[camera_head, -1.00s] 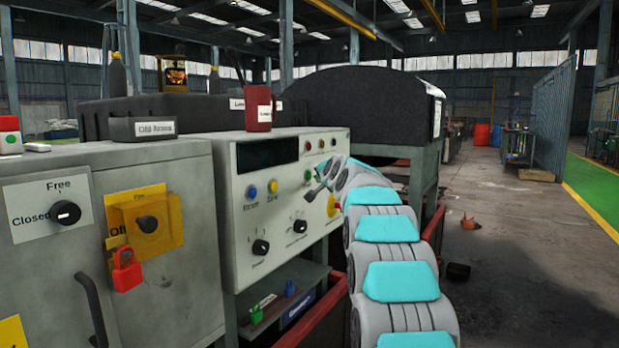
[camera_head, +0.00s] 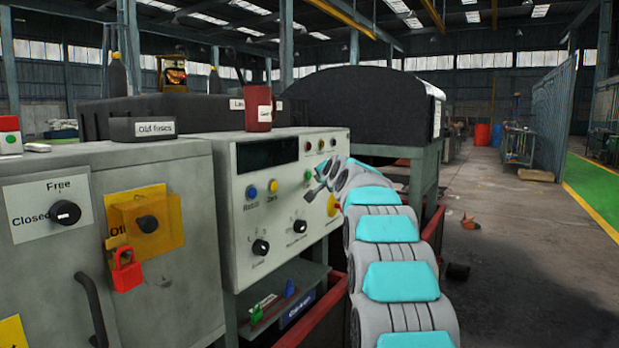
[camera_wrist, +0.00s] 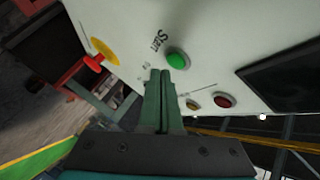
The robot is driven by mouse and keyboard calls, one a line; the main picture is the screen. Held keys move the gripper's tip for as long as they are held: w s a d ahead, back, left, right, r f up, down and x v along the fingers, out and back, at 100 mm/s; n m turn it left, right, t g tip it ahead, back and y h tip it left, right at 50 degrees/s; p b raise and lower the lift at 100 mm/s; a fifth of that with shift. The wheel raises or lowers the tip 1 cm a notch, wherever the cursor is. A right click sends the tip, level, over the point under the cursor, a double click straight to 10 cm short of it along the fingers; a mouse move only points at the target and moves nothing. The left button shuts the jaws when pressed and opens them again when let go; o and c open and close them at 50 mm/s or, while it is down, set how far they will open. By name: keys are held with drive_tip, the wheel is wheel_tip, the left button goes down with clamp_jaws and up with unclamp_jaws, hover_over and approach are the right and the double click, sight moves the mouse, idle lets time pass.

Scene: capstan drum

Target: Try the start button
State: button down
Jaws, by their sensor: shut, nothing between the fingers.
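The green start button (camera_wrist: 177,60) sits on the pale control panel, beside the printed word "Start" in the wrist view. In the head view it is a small green dot (camera_head: 308,175) on the panel's right part. My gripper (camera_wrist: 162,75) is shut and empty, its fingertips just beside and below the green button in the wrist view. I cannot tell whether they touch the panel. In the head view my gripper (camera_head: 313,190) is small at the panel face, just below the green button.
A red button (camera_wrist: 224,100) and a yellow one lie near the fingers. A red emergency button on a yellow disc (camera_wrist: 102,52) is to the left. A grey cabinet (camera_head: 190,260) with a red padlock (camera_head: 127,272) stands left of the panel (camera_head: 270,225).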

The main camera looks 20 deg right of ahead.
drive_tip(key=shift+w+a+p, duration=0.25)
drive_tip(key=shift+w+p, duration=0.05)
drive_tip(key=shift+p, duration=0.2)
drive_tip(key=shift+w+a+p, duration=0.3)
drive_tip(key=shift+w+p, duration=0.05)
drive_tip(key=shift+p, duration=0.1)
idle(0.9)
drive_tip(key=shift+d, duration=0.1)
drive_tip(key=shift+s+d+f+b, duration=0.1)
drive_tip(key=shift+s+d+b, duration=0.3)
drive_tip(key=shift+s+b, duration=0.25)
drive_tip(key=s+d+b, duration=0.1)
drive_tip(key=s, duration=0.1)
drive_tip(key=s+d+b, duration=0.2)
idle(0.5)
